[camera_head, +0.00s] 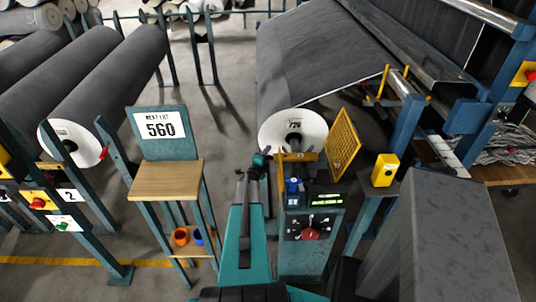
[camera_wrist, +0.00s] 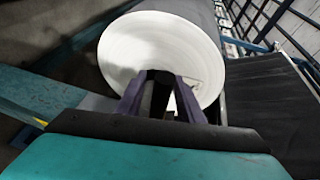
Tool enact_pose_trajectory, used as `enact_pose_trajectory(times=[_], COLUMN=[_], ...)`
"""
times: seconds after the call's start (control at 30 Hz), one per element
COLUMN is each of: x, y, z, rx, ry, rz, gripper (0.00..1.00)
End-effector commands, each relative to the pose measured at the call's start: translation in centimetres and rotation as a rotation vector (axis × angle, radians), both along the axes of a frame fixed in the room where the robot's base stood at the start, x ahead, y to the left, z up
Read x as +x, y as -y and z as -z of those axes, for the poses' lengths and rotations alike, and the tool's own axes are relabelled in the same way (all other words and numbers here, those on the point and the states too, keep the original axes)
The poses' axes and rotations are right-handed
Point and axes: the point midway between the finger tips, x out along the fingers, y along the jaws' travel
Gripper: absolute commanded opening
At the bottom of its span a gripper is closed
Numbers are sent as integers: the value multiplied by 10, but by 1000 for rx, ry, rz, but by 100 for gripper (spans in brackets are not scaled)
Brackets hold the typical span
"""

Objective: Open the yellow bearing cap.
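The yellow bearing cap (camera_head: 298,157) lies as a short bar across the front of the middle roll's core, just below the white roll end (camera_head: 293,130). It looks closed over the core, though it is small here. My gripper (camera_head: 258,166) is just left of the cap in the head view, and I see no clear contact. In the wrist view my gripper's purple and black fingers (camera_wrist: 160,88) stand in front of the white roll end (camera_wrist: 150,45). The cap cannot be made out there. Dark parts between the fingers hide whether they meet.
A teal stand with a control panel (camera_head: 310,228) is below the cap, with a yellow mesh guard (camera_head: 343,145) to its right. A wooden-topped stand with a 560 sign (camera_head: 160,128) is on the left. A yellow button box (camera_head: 384,170) is on the right.

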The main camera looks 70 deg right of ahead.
Motion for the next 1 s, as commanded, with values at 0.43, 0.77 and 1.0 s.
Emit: enact_pose_trajectory(times=[0.43,0.77,1.0], x=[-1,-1,-7], y=[2,2,2], z=[0,0,-2], rx=[0,0,3], ry=[0,0,11], rz=[1,2,3], gripper=[21,0,0])
